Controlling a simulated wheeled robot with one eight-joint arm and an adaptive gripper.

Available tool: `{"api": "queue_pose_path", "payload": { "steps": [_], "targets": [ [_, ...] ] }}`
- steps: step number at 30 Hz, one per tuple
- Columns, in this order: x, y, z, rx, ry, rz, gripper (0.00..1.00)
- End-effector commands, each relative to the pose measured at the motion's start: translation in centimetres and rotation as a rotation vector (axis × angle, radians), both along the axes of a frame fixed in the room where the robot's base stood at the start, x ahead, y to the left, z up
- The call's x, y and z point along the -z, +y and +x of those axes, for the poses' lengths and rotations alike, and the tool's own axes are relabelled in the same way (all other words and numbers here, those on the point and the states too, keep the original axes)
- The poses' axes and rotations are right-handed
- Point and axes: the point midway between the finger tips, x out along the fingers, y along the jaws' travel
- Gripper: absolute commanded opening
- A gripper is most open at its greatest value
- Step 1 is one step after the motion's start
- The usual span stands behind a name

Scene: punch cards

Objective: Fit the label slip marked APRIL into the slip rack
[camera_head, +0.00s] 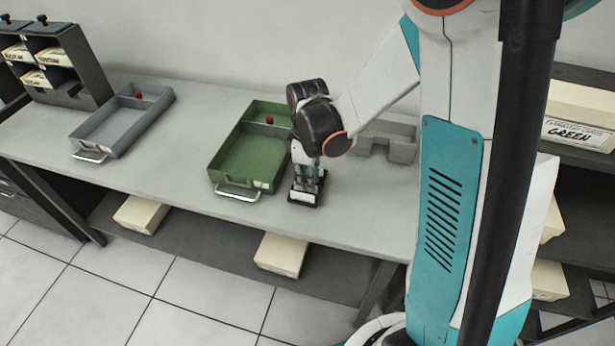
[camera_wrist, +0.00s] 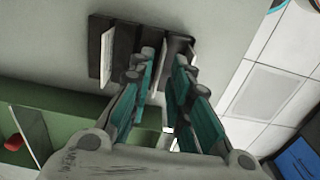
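The small black slip rack (camera_head: 306,201) stands on the bench right of the green tray, and shows in the wrist view (camera_wrist: 98,62) as dark slotted bars. A pale slip (camera_head: 301,196) is at its front side; a white slip stands at the rack's left in the wrist view (camera_wrist: 108,52). Another pale strip (camera_wrist: 164,62) lies between my fingers, seen nearly edge-on. No APRIL marking is readable. My gripper (camera_head: 308,176) points down right over the rack. In the wrist view its fingers (camera_wrist: 165,58) are apart, one on each side of the pale strip. The fingers hide part of the rack.
The green tray (camera_head: 222,178) is close at the left, with a red knob inside. A grey tray (camera_head: 80,140) lies farther left, beside a dark pigeonhole unit (camera_head: 88,75). A grey notched block (camera_head: 400,150) stands behind my arm. The bench's front edge is near the rack.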

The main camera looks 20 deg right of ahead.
Motion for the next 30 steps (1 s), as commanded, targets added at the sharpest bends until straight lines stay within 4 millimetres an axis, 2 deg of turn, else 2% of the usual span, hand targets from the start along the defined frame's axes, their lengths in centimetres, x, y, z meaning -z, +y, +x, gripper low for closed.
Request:
{"api": "queue_pose_path", "payload": {
  "steps": [10, 14, 17, 24, 30],
  "targets": [
    [-0.1, 0.0, 0.0, 0.0, 0.0, 0.0, 0.28],
    [-0.9, 0.0, 0.0, 0.0, 0.0, 0.0, 0.28],
    [-2.2, 0.0, 0.0, 0.0, 0.0, 0.0, 0.28],
    [-6.9, 0.0, 0.0, 0.0, 0.0, 0.0, 0.28],
    [-10.2, 0.0, 0.0, 0.0, 0.0, 0.0, 0.28]
  ]
}}
